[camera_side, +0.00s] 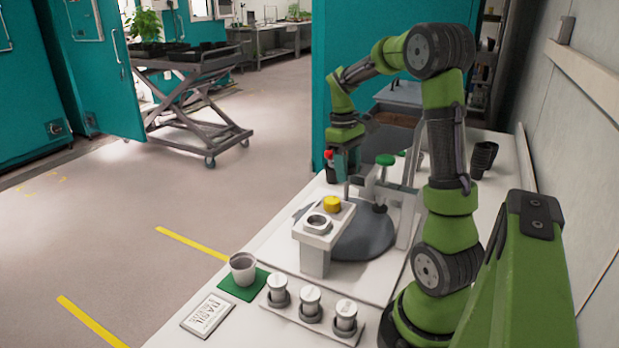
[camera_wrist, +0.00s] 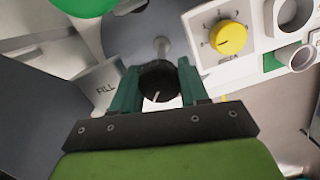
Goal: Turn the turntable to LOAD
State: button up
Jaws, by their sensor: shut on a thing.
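The turntable, a dark grey disc (camera_side: 368,240), lies on a white base plate behind a white stand. My gripper (camera_side: 346,188) is low at the disc's far side in the side view. In the wrist view my gripper (camera_wrist: 158,84) has its two teal fingers on either side of a black round knob (camera_wrist: 160,76) with a white pointer line, shut on it. The pointer line runs toward the lower edge of the picture. A white plate marked FILL (camera_wrist: 104,88) is just left of the fingers. No LOAD mark is readable. The side view hides the knob.
A yellow dial (camera_side: 332,203) sits on the white stand (camera_side: 318,235); it also shows in the wrist view (camera_wrist: 228,38). A cup (camera_side: 243,267) on a green mat and several lidded jars (camera_side: 310,298) occupy the front.

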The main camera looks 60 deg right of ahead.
jog(key=n, duration=0.2)
jog(key=shift+d+n, duration=0.1)
jog(key=shift+n, duration=0.3)
jog(key=shift+h, duration=0.3)
jog(key=shift+n, duration=0.6)
jog(key=n, duration=0.4)
jog(key=shift+r+n+h, duration=0.1)
jog(key=shift+n+h, duration=0.3)
jog(key=o, duration=0.7)
jog(key=shift+c, duration=0.2)
jog(key=shift+r, duration=3.4)
